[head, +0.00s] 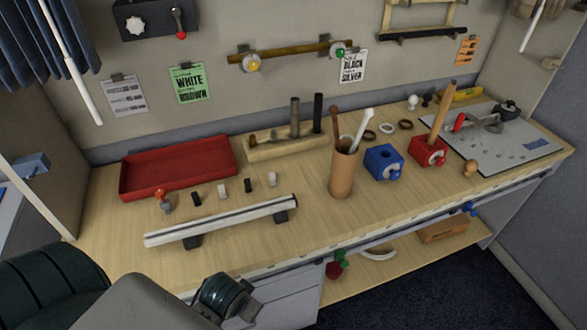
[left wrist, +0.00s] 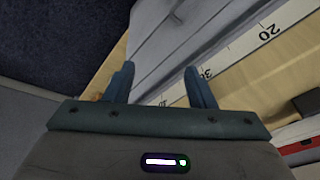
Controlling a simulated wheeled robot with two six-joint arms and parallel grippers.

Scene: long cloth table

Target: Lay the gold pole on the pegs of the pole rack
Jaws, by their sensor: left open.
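A tan-gold pole (head: 441,115) stands tilted in a red block (head: 428,151) at the right of the table; I cannot tell for certain that it is the gold pole. A wooden rail (head: 295,54) with a yellow-ended peg (head: 253,64) and a green-ended peg (head: 338,50) is fixed to the back wall and looks like the pole rack. No separate pole is clear on these pegs. My left gripper (left wrist: 160,68) is open and empty in the left wrist view, over the table's front edge and grey drawers. My right gripper is not in view.
A brown cup (head: 343,172) holds upright sticks, beside a blue block (head: 384,162). A red tray (head: 178,168), a wooden holder (head: 262,146) with dark posts and a pale rail (head: 222,219) on dark feet lie left. Bare tabletop (head: 310,215) shows between the rail and cup.

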